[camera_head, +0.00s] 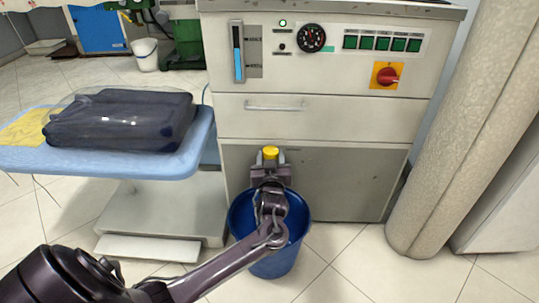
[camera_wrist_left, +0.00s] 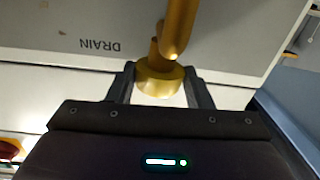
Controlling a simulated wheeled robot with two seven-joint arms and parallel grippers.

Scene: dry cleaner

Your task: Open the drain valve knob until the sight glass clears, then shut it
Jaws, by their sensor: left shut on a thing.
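The drain valve knob (camera_head: 270,153) shows yellow at the front of the machine's lower panel in the head view. In the left wrist view the brass knob (camera_wrist_left: 160,80) sits between the two fingers of my left gripper (camera_wrist_left: 161,88), below a brass pipe (camera_wrist_left: 178,30) and beside upside-down DRAIN lettering. My left gripper (camera_head: 270,166) is shut on the knob; its body hides part of the valve in the head view. The sight glass (camera_head: 238,65) at the machine's upper left holds blue liquid in its lower part. My right gripper is not in view.
A blue bucket (camera_head: 242,215) stands on the floor beneath the valve and my arm. A blue ironing board (camera_head: 175,165) with a bagged dark garment (camera_head: 120,120) is to the left. A thick beige column (camera_head: 455,150) stands at the right.

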